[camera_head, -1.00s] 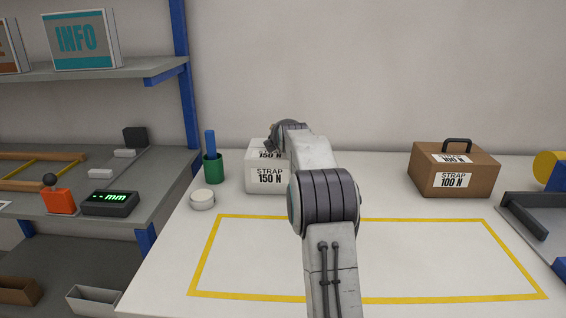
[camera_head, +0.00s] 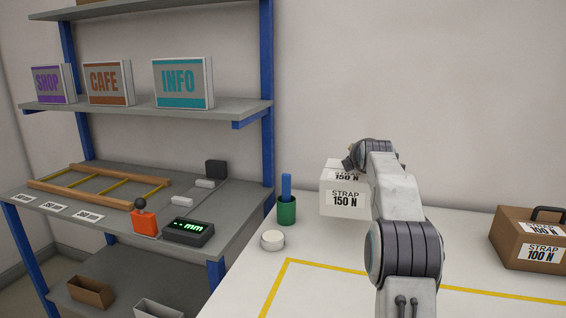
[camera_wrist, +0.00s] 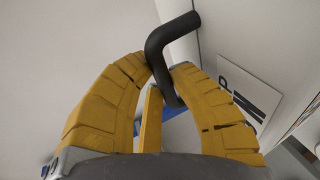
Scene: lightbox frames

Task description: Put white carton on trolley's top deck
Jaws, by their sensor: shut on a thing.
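The white carton (camera_head: 345,200), labelled STRAP 150 N, hangs a little above the white table, behind the green cup's level. My arm covers its right part in the head view. Its face with a printed label also shows in the wrist view (camera_wrist: 236,76). My gripper (camera_wrist: 163,75) has its yellow fingers shut on the carton's black handle (camera_wrist: 168,45). In the head view the fingers are mostly hidden behind my wrist. No trolley shows in the current views.
A green cup (camera_head: 287,211) and a round white tin (camera_head: 272,240) stand left of the carton. A brown STRAP 100 N carton (camera_head: 520,245) stands at right. A yellow-outlined area (camera_head: 285,275) on the table looks clear. A blue-posted shelf unit (camera_head: 265,60) rises at left.

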